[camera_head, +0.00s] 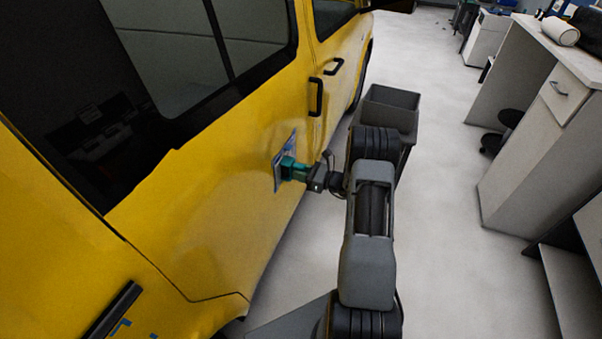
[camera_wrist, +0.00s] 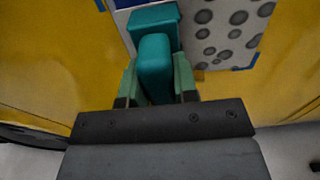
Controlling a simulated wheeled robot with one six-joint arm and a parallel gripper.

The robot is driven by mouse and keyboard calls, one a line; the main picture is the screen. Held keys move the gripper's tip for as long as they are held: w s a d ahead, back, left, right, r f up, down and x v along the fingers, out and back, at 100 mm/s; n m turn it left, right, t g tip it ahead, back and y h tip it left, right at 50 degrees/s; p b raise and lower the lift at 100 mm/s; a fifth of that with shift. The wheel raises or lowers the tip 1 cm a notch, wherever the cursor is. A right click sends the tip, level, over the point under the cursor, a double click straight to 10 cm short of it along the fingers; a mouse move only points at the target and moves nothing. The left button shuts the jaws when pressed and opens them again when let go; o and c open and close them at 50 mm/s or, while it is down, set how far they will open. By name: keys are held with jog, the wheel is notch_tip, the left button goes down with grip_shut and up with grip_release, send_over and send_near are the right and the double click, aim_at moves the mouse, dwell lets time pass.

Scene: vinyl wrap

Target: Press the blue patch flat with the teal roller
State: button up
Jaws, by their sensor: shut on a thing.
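My gripper (camera_head: 316,177) is shut on the teal roller (camera_head: 289,169) and holds it sideways against the yellow car's side. In the wrist view the teal roller (camera_wrist: 155,62) sits between the fingers of my gripper (camera_wrist: 157,88), its wide head toward the panel. The blue patch (camera_head: 280,160) is on the yellow door, below the window line. In the wrist view the patch (camera_wrist: 222,32) shows as a pale sheet with dark round spots and blue corners. The roller head covers part of its left side. I cannot tell whether the head touches the patch.
The yellow car (camera_head: 215,215) fills the left, with black door handles (camera_head: 316,97) near the patch. A grey bin (camera_head: 388,108) stands beyond my arm. A white cabinet (camera_head: 540,150) and a dark stool (camera_head: 500,130) are on the right. The pale floor between is clear.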

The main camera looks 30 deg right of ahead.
jog(key=shift+w+d+b, duration=0.55)
jog(key=shift+w+d, duration=0.2)
jog(key=shift+d, duration=0.05)
jog(key=shift+w+d+b, duration=0.65)
jog(key=shift+w+d, duration=0.1)
jog(key=shift+w+d, duration=0.1)
jog(key=shift+d, duration=0.05)
jog(key=shift+w+d+b, duration=0.65)
jog(key=shift+d, duration=0.05)
jog(key=shift+d, duration=0.1)
jog(key=shift+w+d+b, duration=0.7)
jog(key=shift+w, duration=0.05)
